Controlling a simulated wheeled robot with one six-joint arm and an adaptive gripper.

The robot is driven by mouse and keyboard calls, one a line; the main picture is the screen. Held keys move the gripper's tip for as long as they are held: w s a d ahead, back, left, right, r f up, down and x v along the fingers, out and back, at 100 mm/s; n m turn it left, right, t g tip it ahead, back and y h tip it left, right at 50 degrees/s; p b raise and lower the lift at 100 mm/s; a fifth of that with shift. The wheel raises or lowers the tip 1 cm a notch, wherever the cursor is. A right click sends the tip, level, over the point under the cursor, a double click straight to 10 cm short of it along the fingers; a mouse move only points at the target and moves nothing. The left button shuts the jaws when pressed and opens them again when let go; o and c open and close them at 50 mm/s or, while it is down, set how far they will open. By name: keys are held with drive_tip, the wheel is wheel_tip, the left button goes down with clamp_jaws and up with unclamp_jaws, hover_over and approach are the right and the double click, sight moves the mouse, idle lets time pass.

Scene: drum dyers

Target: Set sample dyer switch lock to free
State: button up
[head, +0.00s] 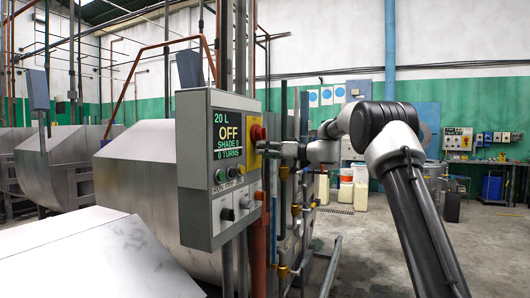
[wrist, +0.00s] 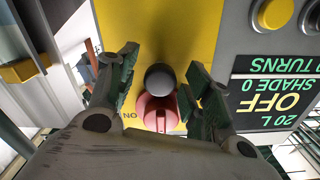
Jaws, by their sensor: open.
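The sample dyer's control box (head: 218,165) stands at the centre of the head view, with a display reading 20 L, OFF, SHADE 0, 0 TURNS. On its right side is a yellow plate (wrist: 150,25) with a red rotary switch (wrist: 157,116). A dark grey round knob (wrist: 160,78) sits beside the red switch in the wrist view and partly overlaps it; it may be the lock. My gripper (wrist: 161,62) is open, with one finger on each side of the dark knob. Contact cannot be told. In the head view my gripper (head: 275,149) faces the box's right side.
The box front has buttons (head: 220,175) and small knobs (head: 228,214). Red and grey pipes (head: 260,240) run below and beside the box. A large metal drum (head: 140,180) stands behind left. Open floor (head: 385,260) lies to the right.

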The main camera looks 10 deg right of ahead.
drive_tip(key=shift+w+a, duration=0.1)
clamp_jaws()
drive_tip(key=shift+f, duration=1.25)
unclamp_jaws()
drive_tip(key=shift+r, duration=0.1)
drive_tip(key=v, duration=1.2)
